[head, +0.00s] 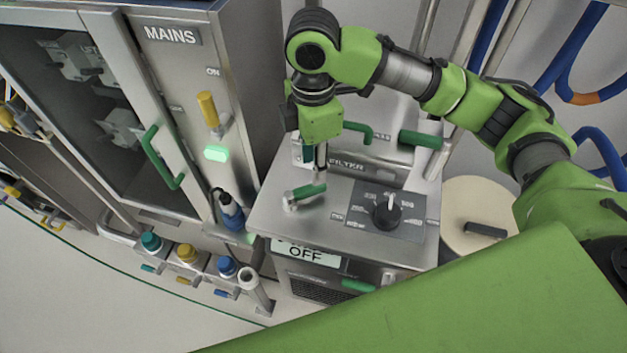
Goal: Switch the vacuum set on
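The vacuum set (275,222) is a steel cabinet in the middle, with a "FILTER" label (345,167) on its raised back part. A small lever with a green grip (306,191) sits on the left of its top. A black rotary knob (386,214) with a pale pointer stands on a dark dial plate to the right. A sign on its front (306,253) reads "OFF". My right gripper (320,166) points down just above and behind the green-gripped lever, seemingly apart from it. Its finger opening does not show clearly. My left gripper is not in view.
A "MAINS" cabinet (190,110) with a yellow lever (208,108) and a lit green lamp (216,153) stands at left. Several coloured valves (187,253) line the floor edge. A round beige lid (478,205) is at right. Blue hoses (603,150) hang far right.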

